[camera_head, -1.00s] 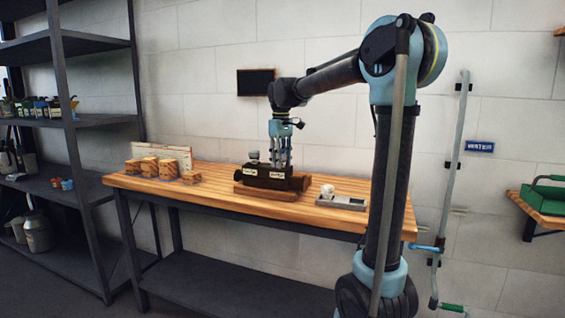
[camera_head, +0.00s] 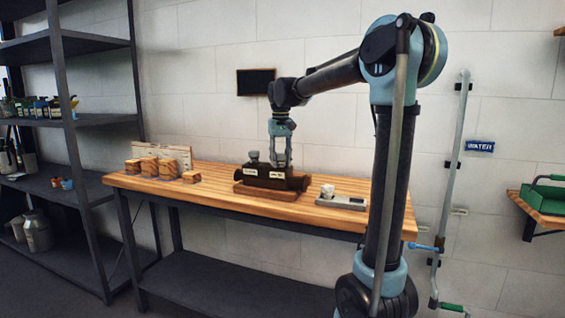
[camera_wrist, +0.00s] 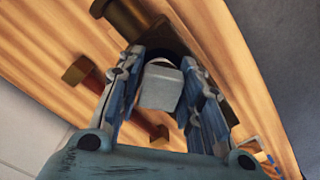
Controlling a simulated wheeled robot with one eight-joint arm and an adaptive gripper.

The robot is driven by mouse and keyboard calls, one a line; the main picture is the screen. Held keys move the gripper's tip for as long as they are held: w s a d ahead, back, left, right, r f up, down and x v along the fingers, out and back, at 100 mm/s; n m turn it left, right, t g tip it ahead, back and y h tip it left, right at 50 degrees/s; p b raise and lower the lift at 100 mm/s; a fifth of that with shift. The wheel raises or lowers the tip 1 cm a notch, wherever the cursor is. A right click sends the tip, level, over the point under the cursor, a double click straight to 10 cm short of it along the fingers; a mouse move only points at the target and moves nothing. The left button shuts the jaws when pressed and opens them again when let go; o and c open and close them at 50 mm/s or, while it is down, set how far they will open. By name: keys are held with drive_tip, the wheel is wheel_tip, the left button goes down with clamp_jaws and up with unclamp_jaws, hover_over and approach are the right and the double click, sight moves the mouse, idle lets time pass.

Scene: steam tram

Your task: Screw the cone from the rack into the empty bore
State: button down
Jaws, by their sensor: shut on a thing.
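The dark valve body (camera_head: 285,181) lies on its wooden base on the bench, with light labels on its front. A grey capped fitting (camera_head: 253,158) stands at its left end. My gripper (camera_head: 280,163) points straight down over the right part of the body. In the wrist view my gripper (camera_wrist: 160,85) is shut on a pale grey, block-shaped head, which I take for the cone (camera_wrist: 160,90). The bore below is hidden by the head and fingers, so I cannot tell how deep the cone sits. The grey rack (camera_head: 343,203) lies right of the body and bears a white piece (camera_head: 327,191).
Several wooden blocks (camera_head: 150,166) stand at the bench's left, before a pale board. Bare bench top (camera_head: 222,181) lies between them and the valve body. A wall (camera_head: 335,130) stands close behind. A shelf unit (camera_head: 68,120) is at far left.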

sight(281, 154)
drive_tip(key=shift+m, duration=0.5)
drive_tip(key=shift+m, duration=1.2)
drive_tip(key=c, duration=1)
unclamp_jaws()
drive_tip(key=shift+c, duration=0.2)
drive_tip(key=o, duration=0.7)
drive_tip(key=shift+c, duration=0.2)
drive_tip(key=shift+w, duration=0.1)
drive_tip(key=shift+r, duration=1.3)
drive_tip(key=shift+r, duration=2.45)
